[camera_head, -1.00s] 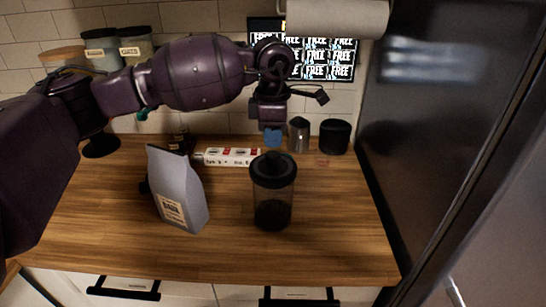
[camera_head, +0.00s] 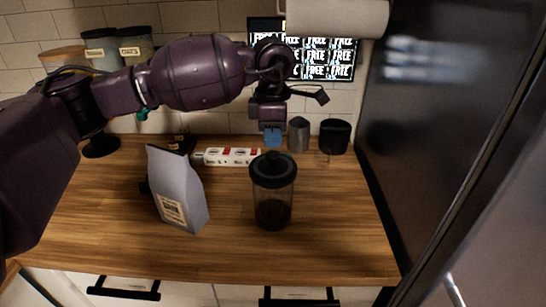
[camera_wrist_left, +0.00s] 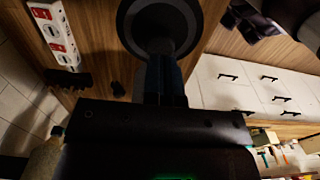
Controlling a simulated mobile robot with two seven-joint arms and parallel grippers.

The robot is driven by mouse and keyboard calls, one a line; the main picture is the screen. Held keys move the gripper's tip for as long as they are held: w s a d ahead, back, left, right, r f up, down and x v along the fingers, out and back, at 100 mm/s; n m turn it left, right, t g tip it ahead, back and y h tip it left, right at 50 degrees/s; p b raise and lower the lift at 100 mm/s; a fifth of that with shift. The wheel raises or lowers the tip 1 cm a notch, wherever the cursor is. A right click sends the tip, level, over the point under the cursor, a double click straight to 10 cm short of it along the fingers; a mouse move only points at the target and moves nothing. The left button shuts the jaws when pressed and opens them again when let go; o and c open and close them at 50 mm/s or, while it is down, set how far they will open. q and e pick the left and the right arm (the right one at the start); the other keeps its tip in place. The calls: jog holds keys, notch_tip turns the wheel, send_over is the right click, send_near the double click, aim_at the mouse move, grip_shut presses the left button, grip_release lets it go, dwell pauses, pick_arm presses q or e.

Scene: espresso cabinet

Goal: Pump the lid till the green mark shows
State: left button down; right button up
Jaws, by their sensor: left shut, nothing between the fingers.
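A clear canister (camera_head: 272,205) with dark contents stands upright on the wooden counter. Its dark round lid (camera_head: 273,170) has a knob on top, and it also shows at the top of the left wrist view (camera_wrist_left: 185,22). My left gripper (camera_head: 273,143) points down above the lid, with its blue fingers shut and empty. In the left wrist view its fingertips (camera_wrist_left: 160,62) overlap the knob. I cannot tell whether they touch it. No green mark shows on the lid. My right gripper is not in view.
A grey coffee bag (camera_head: 177,190) stands left of the canister. Behind are a white power strip (camera_head: 232,157), a metal pitcher (camera_head: 298,135) and a black container (camera_head: 334,137). A tall dark appliance (camera_head: 430,110) bounds the right side. The counter front right is clear.

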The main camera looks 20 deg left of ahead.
pick_arm(q)
jog(key=shift+f+b, duration=0.35)
jog(key=shift+f, duration=0.15)
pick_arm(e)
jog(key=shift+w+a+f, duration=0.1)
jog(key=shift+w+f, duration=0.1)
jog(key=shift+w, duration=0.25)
pick_arm(q)
jog(key=shift+f, duration=0.2)
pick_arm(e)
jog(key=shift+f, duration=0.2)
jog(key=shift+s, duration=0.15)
pick_arm(q)
jog(key=shift+f+b, duration=0.35)
jog(key=shift+f, duration=0.05)
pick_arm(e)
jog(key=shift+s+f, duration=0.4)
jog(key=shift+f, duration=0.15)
